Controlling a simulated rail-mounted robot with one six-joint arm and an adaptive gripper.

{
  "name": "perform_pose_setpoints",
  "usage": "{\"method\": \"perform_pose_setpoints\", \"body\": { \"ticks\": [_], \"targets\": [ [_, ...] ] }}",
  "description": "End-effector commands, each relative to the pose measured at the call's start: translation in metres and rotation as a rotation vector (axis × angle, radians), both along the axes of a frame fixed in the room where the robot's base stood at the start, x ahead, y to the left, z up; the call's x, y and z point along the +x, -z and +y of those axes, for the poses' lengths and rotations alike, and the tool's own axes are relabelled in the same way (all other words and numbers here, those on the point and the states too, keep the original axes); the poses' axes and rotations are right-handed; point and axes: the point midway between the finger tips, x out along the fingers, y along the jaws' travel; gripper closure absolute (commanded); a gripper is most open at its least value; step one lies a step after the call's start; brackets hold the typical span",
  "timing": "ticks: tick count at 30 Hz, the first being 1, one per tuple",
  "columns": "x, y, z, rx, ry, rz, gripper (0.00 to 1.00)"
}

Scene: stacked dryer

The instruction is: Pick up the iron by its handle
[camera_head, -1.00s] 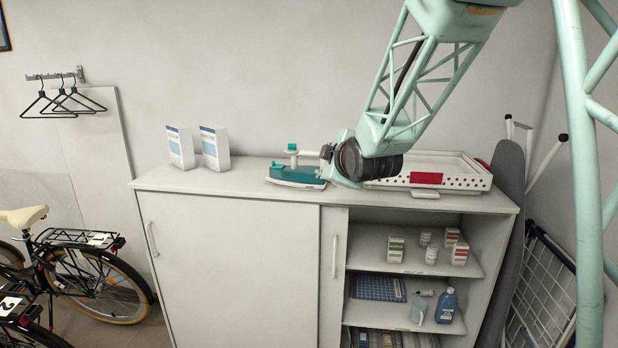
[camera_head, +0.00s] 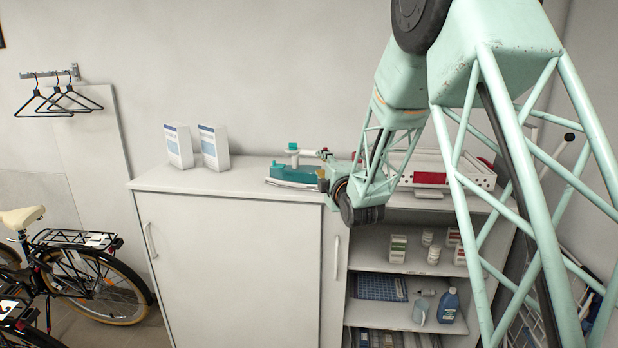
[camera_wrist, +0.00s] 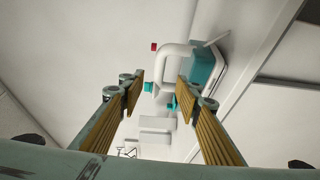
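The teal and white iron (camera_head: 292,174) sits on top of the cabinet, left of my gripper (camera_head: 322,170) in the head view. In the wrist view, the iron's white handle (camera_wrist: 166,49) shows beyond the fingertips, with its teal body (camera_wrist: 203,68) to the right. My gripper (camera_wrist: 161,84) is open, with a clear gap between its two fingers. The handle lies ahead of this gap, and nothing is visibly held. The right finger overlaps part of the iron in the wrist view, so I cannot tell whether they touch.
Two white boxes (camera_head: 214,147) stand left of the iron on the cabinet (camera_head: 235,230). The cabinet's open right side holds bottles and small boxes. The top between boxes and iron is clear.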

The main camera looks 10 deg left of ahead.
Motion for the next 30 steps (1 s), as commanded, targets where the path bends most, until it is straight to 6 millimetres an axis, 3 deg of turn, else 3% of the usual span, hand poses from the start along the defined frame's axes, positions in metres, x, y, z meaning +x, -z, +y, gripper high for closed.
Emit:
{"method": "perform_pose_setpoints", "body": {
  "ticks": [20,30],
  "targets": [
    [0.007,0.005,0.008,-0.018,-0.009,-0.032,0.69],
    [0.037,0.005,0.019,-0.018,-0.009,-0.032,0.69]
  ]
}}
